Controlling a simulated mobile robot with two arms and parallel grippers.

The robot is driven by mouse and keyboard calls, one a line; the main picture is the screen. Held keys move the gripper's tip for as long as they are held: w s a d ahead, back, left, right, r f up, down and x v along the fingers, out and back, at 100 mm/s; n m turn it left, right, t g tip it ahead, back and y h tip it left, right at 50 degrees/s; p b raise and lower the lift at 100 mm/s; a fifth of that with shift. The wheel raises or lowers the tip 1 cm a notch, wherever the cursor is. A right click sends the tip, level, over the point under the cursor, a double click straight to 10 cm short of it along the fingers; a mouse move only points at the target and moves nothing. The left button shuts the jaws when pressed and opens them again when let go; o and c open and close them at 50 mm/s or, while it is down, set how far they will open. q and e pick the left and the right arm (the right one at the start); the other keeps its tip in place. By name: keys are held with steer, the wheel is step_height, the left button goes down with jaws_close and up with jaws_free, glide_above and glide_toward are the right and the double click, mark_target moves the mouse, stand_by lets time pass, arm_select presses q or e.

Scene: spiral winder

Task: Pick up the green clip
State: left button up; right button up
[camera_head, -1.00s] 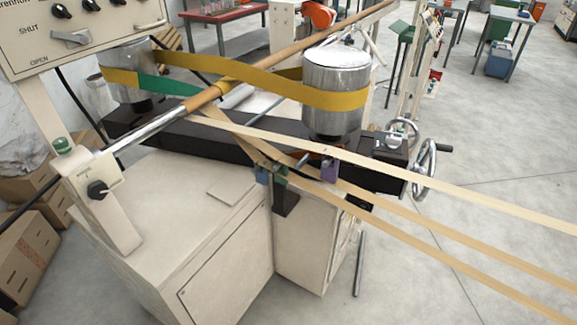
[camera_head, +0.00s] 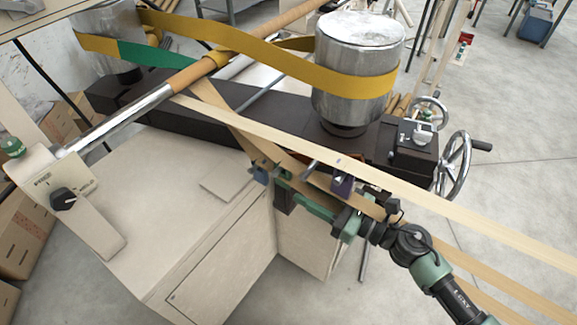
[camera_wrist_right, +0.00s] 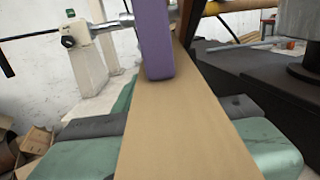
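The green clip (camera_head: 279,174) appears as a small patch beside a blue clip (camera_head: 260,172) on the tan strips in the head view, partly hidden and hard to separate from the green parts of my right gripper. My right gripper (camera_head: 320,204) is among the strips, below and right of the green clip. In the right wrist view its green, dark-padded fingers (camera_wrist_right: 165,118) stand apart on either side of a tan strip, which hides the space between them. A purple clip (camera_wrist_right: 156,45) stands close ahead, with a green patch behind the strip. My left gripper is out of view.
Tan strips (camera_head: 400,182) run to the lower right across my right arm. The winder's steel drum (camera_head: 355,95) with a yellow belt, dark beam (camera_head: 190,135) and handwheel (camera_head: 455,163) stand behind. The cream cabinet (camera_head: 165,200) is at left.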

mark_target(291, 178)
steer(key=x, duration=0.1)
steer(key=p+x, duration=0.2)
steer(key=x, duration=0.1)
steer(key=shift+w+d+r, duration=0.25)
steer(key=shift+r, duration=0.05)
steer(key=shift+w+a+f+p, duration=0.3)
steer(key=shift+w+a+p, duration=0.1)
steer(key=shift+w+a, duration=0.4)
steer(key=shift+s+a, duration=0.1)
steer(key=c, duration=0.8)
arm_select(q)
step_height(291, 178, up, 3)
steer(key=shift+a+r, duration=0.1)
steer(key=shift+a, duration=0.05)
arm_select(e)
jaws_close()
